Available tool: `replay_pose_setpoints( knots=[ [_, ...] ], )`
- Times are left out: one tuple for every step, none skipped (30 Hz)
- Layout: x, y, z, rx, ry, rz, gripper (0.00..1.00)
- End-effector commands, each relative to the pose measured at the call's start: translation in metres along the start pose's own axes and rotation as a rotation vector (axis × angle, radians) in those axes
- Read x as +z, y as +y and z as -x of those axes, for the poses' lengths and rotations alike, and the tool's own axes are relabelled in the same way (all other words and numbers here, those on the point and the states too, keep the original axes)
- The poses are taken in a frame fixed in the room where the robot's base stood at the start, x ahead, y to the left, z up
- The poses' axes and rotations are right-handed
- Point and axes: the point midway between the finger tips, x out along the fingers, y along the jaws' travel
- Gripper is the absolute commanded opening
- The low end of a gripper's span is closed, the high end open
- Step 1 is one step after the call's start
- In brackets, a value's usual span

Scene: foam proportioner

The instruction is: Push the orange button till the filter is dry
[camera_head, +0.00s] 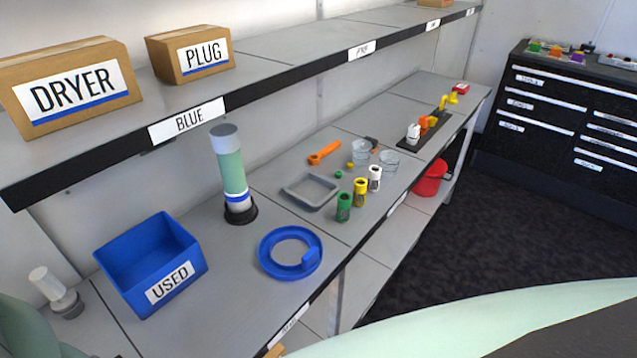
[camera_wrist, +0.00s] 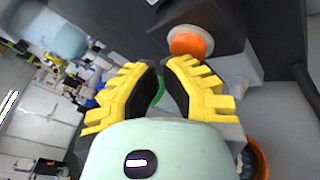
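In the wrist view, the orange button (camera_wrist: 190,42) is a round orange cap in a pale collar on a grey housing (camera_wrist: 222,68). My gripper (camera_wrist: 161,66) has two yellow-and-black fingers with a narrow gap between them. Nothing is clearly held there. The button appears just beyond the right fingertip; I cannot tell whether they touch. My gripper and the button do not show in the head view. I cannot identify the filter for certain. A pale-green cylinder with a grey top (camera_head: 229,165) stands upright on the bench, and its wetness cannot be judged.
The bench holds a blue USED bin (camera_head: 150,265), a blue ring (camera_head: 268,262), a grey tray (camera_head: 310,192) and several coloured fittings. DRYER (camera_head: 75,85) and PLUG (camera_head: 190,53) boxes sit on the shelf above. Dark floor (camera_head: 520,210) is open at right. An orange container (camera_wrist: 259,160) shows at lower right in the wrist view.

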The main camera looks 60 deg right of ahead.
Motion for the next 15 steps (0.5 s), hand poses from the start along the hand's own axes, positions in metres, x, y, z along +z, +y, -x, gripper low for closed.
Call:
replay_pose_setpoints(
  knots=[
    [0.0016,-0.0022,-0.0011,-0.004,-0.003,0.0,0.0],
    [0.0018,-0.0023,-0.0014,-0.004,-0.003,-0.001,0.0],
    [0.002,-0.0026,-0.0017,-0.004,-0.003,0.0,0.0],
    [0.0021,-0.0028,-0.002,-0.004,-0.003,0.0,0.0],
    [0.0023,-0.003,-0.0023,-0.005,-0.003,-0.001,0.0],
    [0.0025,-0.0032,-0.0027,-0.005,-0.003,-0.001,0.0],
    [0.0026,-0.0034,-0.0029,-0.005,-0.003,-0.001,0.0],
    [0.0028,-0.0036,-0.0032,-0.005,-0.004,-0.001,0.0],
    [0.003,-0.0038,-0.0036,-0.005,-0.004,0.0,0.0],
    [0.0032,-0.004,-0.0038,-0.005,-0.004,0.0,0.0],
    [0.0033,-0.0042,-0.0041,-0.005,-0.004,0.0,0.0],
    [0.0035,-0.0044,-0.0045,-0.005,-0.004,-0.001,0.0],
    [0.0037,-0.0046,-0.0048,-0.006,-0.004,0.0,0.0],
    [0.0038,-0.0048,-0.005,-0.006,-0.004,0.0,0.0],
    [0.004,-0.0051,-0.0054,-0.006,-0.004,0.0,0.0]
  ],
)
